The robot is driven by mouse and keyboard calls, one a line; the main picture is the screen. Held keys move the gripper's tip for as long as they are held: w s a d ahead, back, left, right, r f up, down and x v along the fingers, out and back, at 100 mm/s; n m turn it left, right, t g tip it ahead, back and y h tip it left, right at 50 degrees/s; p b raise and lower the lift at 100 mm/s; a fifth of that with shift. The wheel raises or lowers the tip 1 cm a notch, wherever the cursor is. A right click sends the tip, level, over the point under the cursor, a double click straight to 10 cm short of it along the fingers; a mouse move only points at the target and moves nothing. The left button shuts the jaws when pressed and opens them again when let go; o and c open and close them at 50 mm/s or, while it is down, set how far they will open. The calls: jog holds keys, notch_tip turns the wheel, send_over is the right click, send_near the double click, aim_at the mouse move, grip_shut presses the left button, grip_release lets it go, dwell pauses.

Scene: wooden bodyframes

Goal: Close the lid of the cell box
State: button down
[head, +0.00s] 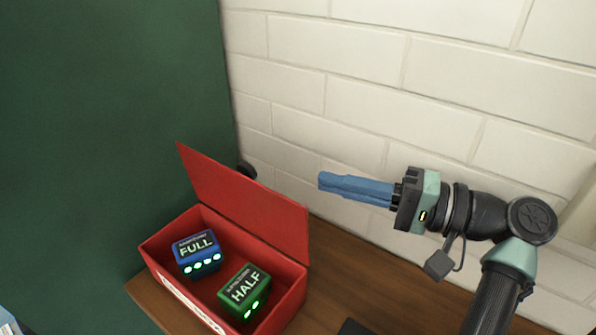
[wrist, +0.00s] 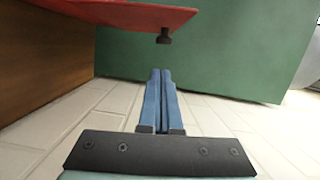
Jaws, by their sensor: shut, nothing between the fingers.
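The red cell box (head: 159,262) stands on a wooden surface at the lower left of the head view. Its red lid (head: 245,197) is open and tilted up along the box's back edge. Inside lie a blue cell marked FULL (head: 197,252) and a green cell marked HALF (head: 244,290). My gripper (head: 322,181) has blue fingers, shut and empty, pointing left. It is to the right of the lid and apart from it. In the wrist view the shut fingers (wrist: 160,72) point at the green surface, with a red panel (wrist: 125,14), apparently the lid, at the top.
A white block wall (head: 350,95) rises behind the box and my arm. A dark green panel (head: 100,100) stands at the left. A dark knob (head: 246,169) sits behind the lid. Bare wooden surface (head: 350,275) shows right of the box, with a dark object (head: 353,328) at its front edge.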

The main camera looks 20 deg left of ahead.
aim_at(247, 196)
jog(key=a, duration=0.9)
jog(key=shift+w+a+f+p, duration=0.15)
jog(key=shift+w+a+p, duration=0.25)
jog(key=shift+p, duration=0.05)
